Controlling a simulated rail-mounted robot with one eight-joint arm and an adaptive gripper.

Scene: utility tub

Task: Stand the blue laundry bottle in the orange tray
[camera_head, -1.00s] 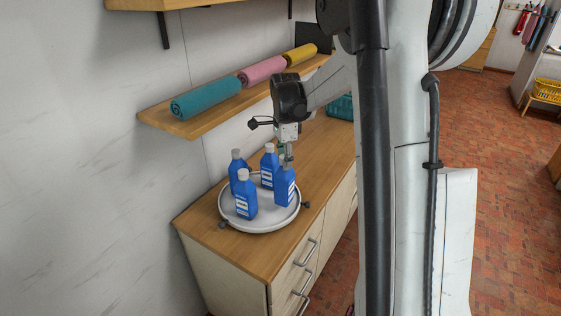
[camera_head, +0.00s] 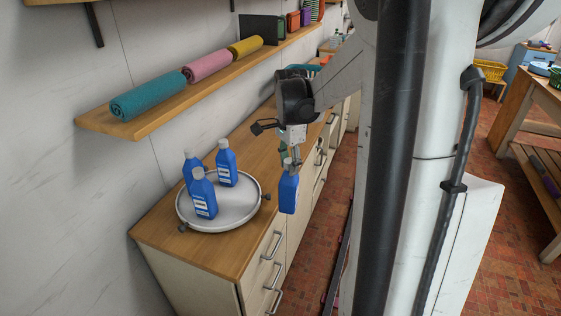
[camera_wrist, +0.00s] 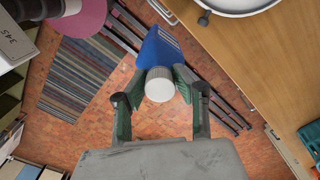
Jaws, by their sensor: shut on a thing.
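One blue laundry bottle (camera_head: 288,192) with a white cap hangs upright in my gripper (camera_head: 290,163), just off the counter's front edge and right of the white round tray. In the wrist view the bottle (camera_wrist: 160,50) sits between the two fingers of my gripper (camera_wrist: 160,88), its white cap facing the camera, with floor beneath. Three similar blue bottles stand on the white round tray: one at the back right (camera_head: 227,168), one at the front (camera_head: 204,198), one partly hidden at the left (camera_head: 189,172). No orange tray shows clearly in either view.
The white round tray (camera_head: 240,218) stands on the wooden counter (camera_head: 160,236). A shelf (camera_head: 150,121) with teal, pink and yellow rolls runs along the wall above. A wooden table (camera_head: 530,100) stands at the far right. Brick floor lies between.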

